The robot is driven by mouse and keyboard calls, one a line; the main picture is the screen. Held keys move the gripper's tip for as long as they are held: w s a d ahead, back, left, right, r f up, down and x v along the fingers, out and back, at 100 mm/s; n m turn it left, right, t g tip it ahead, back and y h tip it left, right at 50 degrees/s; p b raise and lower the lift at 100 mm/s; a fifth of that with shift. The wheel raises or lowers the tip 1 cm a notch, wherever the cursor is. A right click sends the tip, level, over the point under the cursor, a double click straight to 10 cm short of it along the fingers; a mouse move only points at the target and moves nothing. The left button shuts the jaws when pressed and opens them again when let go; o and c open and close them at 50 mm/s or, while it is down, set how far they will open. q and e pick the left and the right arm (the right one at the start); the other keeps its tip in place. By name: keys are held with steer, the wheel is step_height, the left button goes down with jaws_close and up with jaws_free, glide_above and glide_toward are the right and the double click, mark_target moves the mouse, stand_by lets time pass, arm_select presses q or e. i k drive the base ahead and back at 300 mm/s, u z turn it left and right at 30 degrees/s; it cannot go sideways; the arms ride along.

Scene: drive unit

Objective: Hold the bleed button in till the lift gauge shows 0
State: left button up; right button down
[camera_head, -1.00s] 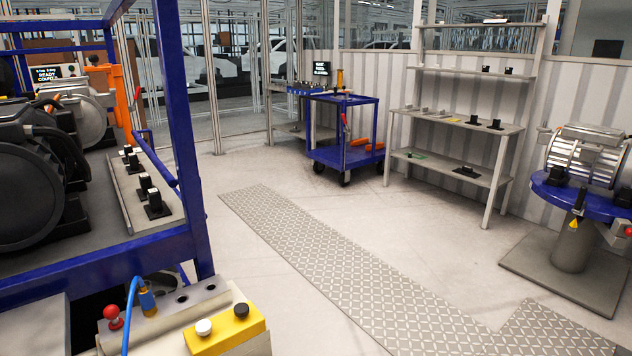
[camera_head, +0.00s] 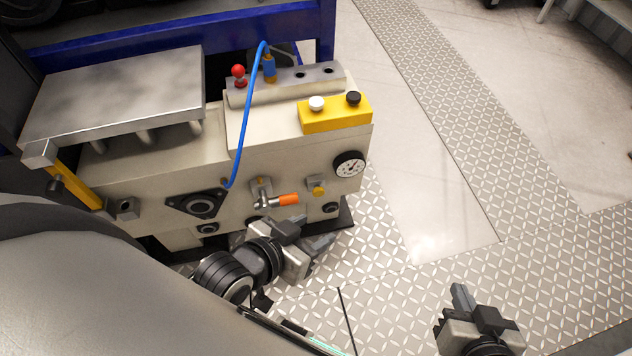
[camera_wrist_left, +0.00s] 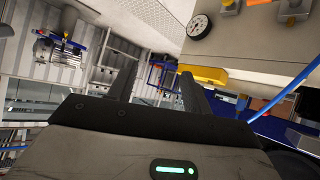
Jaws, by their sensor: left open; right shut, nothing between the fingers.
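The lift gauge (camera_head: 349,164), a white dial in a black ring, sits on the front of the beige unit; its reading is too small to tell. Left of it is a small yellow button (camera_head: 318,189) on a grey block, likely the bleed button. In the left wrist view the gauge (camera_wrist_left: 199,27) is at the top, with the button (camera_wrist_left: 227,4) by the upper edge. My left gripper (camera_head: 312,233) is open and empty, below the button and apart from it. My right gripper (camera_head: 461,291) is shut and empty over the floor, lower right.
An orange-handled lever (camera_head: 284,200) sticks out just left of the button. A blue hose (camera_head: 242,130) runs down the unit's front. A yellow box (camera_head: 335,117) with white and black buttons sits on top, near a red knob (camera_head: 239,72). The patterned floor (camera_head: 400,290) at right is clear.

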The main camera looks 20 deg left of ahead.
mark_target(318, 191)
steer(key=z, duration=1.35)
steer(key=i, duration=1.7)
steer(key=u, duration=2.8)
